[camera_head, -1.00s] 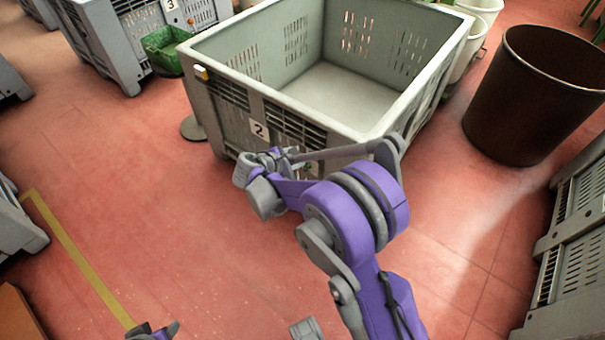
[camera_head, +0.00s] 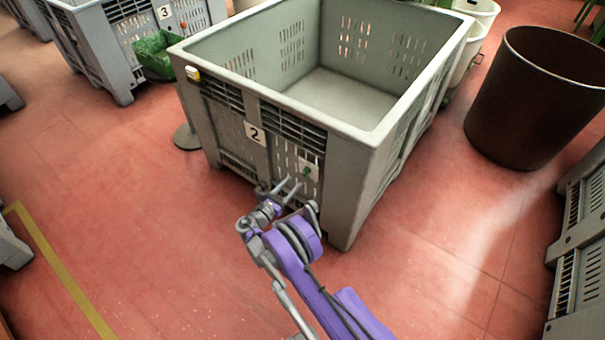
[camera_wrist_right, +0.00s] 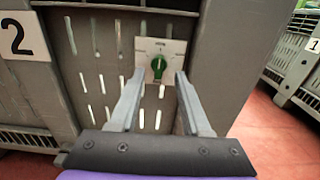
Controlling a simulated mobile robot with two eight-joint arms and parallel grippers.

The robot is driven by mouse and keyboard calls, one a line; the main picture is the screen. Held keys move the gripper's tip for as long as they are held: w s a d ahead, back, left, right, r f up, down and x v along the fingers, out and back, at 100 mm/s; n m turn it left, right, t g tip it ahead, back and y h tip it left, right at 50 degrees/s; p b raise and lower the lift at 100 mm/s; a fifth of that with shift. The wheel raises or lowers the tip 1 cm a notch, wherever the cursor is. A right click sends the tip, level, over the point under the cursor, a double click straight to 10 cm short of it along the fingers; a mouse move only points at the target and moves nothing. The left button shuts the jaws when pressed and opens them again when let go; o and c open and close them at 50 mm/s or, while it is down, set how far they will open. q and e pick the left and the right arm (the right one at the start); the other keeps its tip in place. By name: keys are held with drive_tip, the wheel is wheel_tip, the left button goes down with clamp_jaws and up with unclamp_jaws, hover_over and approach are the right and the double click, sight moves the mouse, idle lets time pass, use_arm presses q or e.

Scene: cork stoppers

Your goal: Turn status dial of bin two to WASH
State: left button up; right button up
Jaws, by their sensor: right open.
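Bin two (camera_head: 350,150) is a large grey slatted crate with a "2" label (camera_head: 255,133) on its front. Its status dial is a green knob on a white plate (camera_head: 309,168), low on the front near the right corner. In the right wrist view the green knob (camera_wrist_right: 158,66) points roughly upright on the plate; the plate's lettering is too small to read. My right gripper (camera_head: 288,189) is open and empty in front of the dial. In the wrist view its fingers (camera_wrist_right: 158,85) frame the knob from below, apparently short of it. My left gripper is not in view.
A dark brown round bin (camera_head: 535,98) stands to the right. A green basket (camera_head: 155,55) and bin three (camera_head: 105,45) are at the back left. Grey crates (camera_head: 580,235) line the right edge. The red floor before bin two is clear.

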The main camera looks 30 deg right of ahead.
sight(304, 172)
drive_tip(key=x, duration=0.7)
drive_tip(key=shift+d, duration=0.1)
clamp_jaws()
